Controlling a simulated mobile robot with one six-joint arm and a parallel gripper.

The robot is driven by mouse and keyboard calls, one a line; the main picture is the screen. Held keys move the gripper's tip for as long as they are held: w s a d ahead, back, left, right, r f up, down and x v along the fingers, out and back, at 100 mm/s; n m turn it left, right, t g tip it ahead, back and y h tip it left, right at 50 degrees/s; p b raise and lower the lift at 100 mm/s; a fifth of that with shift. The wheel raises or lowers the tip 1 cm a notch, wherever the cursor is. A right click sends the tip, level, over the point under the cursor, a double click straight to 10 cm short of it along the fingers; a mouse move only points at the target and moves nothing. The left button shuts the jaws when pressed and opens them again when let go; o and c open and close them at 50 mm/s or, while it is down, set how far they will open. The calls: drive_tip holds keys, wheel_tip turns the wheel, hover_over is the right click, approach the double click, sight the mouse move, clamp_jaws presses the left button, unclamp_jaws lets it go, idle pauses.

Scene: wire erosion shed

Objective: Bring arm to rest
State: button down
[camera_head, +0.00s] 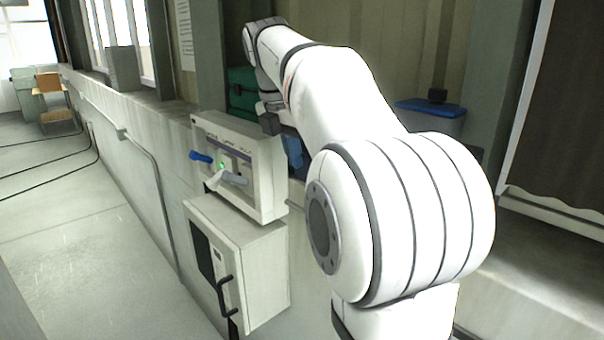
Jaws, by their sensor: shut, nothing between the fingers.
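My white arm extends from the lower right up to the middle of the camera view, where its wrist bends downward. My gripper (270,123) is a small dark shape below the wrist, pointing down. It is shut and holds nothing. It is just above or behind the top right edge of a pale control box (263,180); I cannot tell whether the two touch. The arm hides part of what lies behind it.
The control box has a blue handle (200,157), a grey lever (230,179) and a green light. A cabinet (262,262) with a black handle is below. A green case (240,92) and a blue-lidded bin (430,108) are behind. Open floor (85,225) lies left.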

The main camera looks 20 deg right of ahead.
drive_tip(key=shift+v, duration=0.95)
drive_tip(key=s+a+f+m+t+y, duration=0.1)
drive_tip(key=s+a+f+m, duration=0.4)
drive_tip(key=s+f+m, duration=0.5)
drive_tip(key=s+a+f+m+t+y, duration=0.1)
drive_tip(key=s+a+f+m, duration=0.3)
drive_tip(key=s+f+m, duration=0.6)
wheel_tip(320, 180, down, 5)
drive_tip(key=shift+a+m+t+y, duration=0.3)
drive_tip(key=shift+a+m, duration=0.1)
drive_tip(key=shift+m, duration=0.2)
